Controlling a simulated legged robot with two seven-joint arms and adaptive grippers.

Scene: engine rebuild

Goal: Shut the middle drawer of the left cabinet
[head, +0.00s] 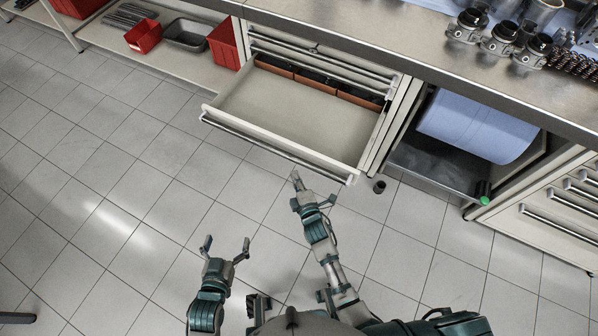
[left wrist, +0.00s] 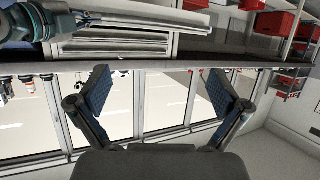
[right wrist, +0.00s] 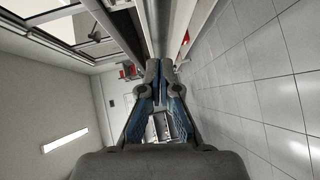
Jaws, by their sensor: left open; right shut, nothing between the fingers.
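An open drawer (head: 290,112) sticks far out of the left cabinet (head: 405,112), below shut drawer fronts. Its pale floor is mostly bare, and a row of dark and orange bins (head: 309,76) lies at its back. A long handle (head: 270,146) runs along its front. My right gripper (head: 296,174) is shut and empty, just in front of the drawer front near its right half; contact cannot be told. Its shut fingers show in the right wrist view (right wrist: 160,75). My left gripper (head: 226,246) is open and empty, over the floor, well away from the drawer.
The worktop (head: 400,50) runs above the cabinet, with engine parts (head: 500,38) on it. A blue paper roll (head: 477,124) sits in an open bay to the right. A low shelf with red bins (head: 226,42) stands at left.

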